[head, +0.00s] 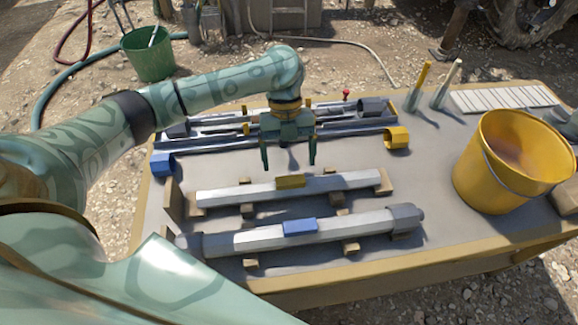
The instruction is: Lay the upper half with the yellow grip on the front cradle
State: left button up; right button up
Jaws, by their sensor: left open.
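The half with the yellow grip is a pale grey faceted bar (340,181) with a yellow block (290,181) at its middle. It lies lengthwise on small wooden blocks (247,210) in the middle of the table. Nearer me, a similar grey bar with a blue grip (300,226) lies on another row of wooden blocks (351,248). I cannot tell for sure which row is the front cradle. My left gripper (289,165) points down, open and empty, with its fingertips just above and behind the yellow grip. My right gripper is not in view.
Behind stands a rack of long metal rails (340,131) with a yellow collar (397,138) and a blue collar (162,165). A big yellow bucket (485,170) stands at the right. Upright tools (421,85) and a white slatted piece (505,97) are at the back right.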

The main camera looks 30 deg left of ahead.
pick_arm(q)
jog(key=p+v, duration=0.2)
jog(key=v, duration=0.6)
jog(key=shift+r, duration=0.25)
